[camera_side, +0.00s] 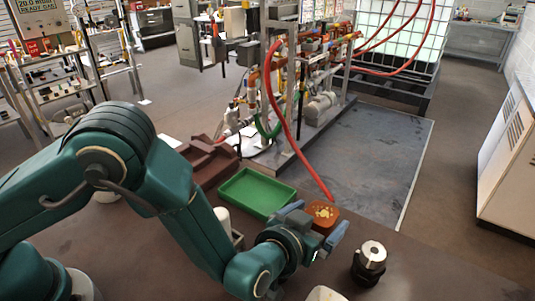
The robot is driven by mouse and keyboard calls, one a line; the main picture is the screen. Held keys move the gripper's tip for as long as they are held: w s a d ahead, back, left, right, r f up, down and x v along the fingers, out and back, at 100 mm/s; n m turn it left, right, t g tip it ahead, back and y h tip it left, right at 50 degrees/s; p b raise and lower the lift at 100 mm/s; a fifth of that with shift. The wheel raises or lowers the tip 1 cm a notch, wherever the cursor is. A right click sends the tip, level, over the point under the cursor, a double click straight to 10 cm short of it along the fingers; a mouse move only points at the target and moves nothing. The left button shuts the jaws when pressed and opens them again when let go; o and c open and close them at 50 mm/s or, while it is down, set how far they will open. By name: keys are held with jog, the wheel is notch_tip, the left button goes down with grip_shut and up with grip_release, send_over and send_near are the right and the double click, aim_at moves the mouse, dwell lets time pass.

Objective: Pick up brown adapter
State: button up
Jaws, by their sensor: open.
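A small orange-brown block with pale yellow patches on top, which looks like the brown adapter (323,210), is on the dark brown table. My gripper (325,215) is open, with one blue-grey finger to the left of the block and the other to its lower right. The block appears between or just beyond the fingertips; I cannot tell whether either finger touches it. Its lower part is partly hidden by my gripper.
A green tray (258,192) lies just left of my gripper. A black and silver fitting (369,262) stands to the right. A pale object (326,294) is at the bottom edge. A red hose (295,145) hangs behind. The table (430,285) is clear at far right.

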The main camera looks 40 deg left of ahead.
grip_shut()
jog(key=shift+w, duration=0.1)
jog(key=shift+r, duration=0.15)
